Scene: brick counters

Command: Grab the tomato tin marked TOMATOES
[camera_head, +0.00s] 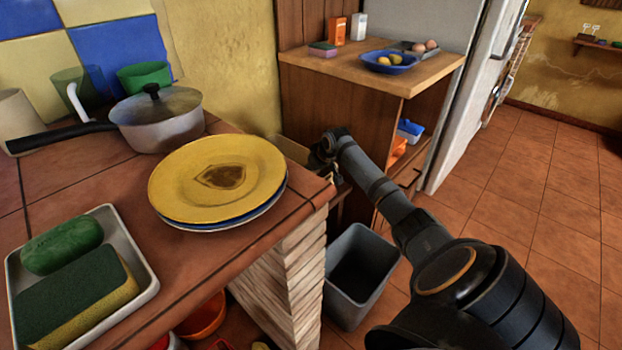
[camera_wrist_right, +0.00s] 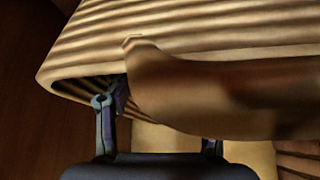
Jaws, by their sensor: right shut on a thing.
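I see no tin with a readable TOMATOES mark in either view. My right gripper (camera_head: 326,152) is low beyond the far right corner of the tiled counter, at the end of my right arm; its fingers are too small and dark there to read. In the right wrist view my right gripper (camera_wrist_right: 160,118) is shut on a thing. A large tan ribbed thing (camera_wrist_right: 200,32) and a smooth brown piece (camera_wrist_right: 220,95) fill the space at its fingers. I cannot tell whether they are one thing, and I see no label. My left gripper is not in view.
The tiled counter (camera_head: 120,180) holds a yellow plate (camera_head: 190,170) on a blue one, a lidded pot (camera_head: 158,125) and a sponge tray (camera_head: 145,295). A grey bin (camera_head: 350,300) stands below. A wooden counter (camera_head: 330,75) holds a blue bowl (camera_head: 408,64). Floor is clear at right.

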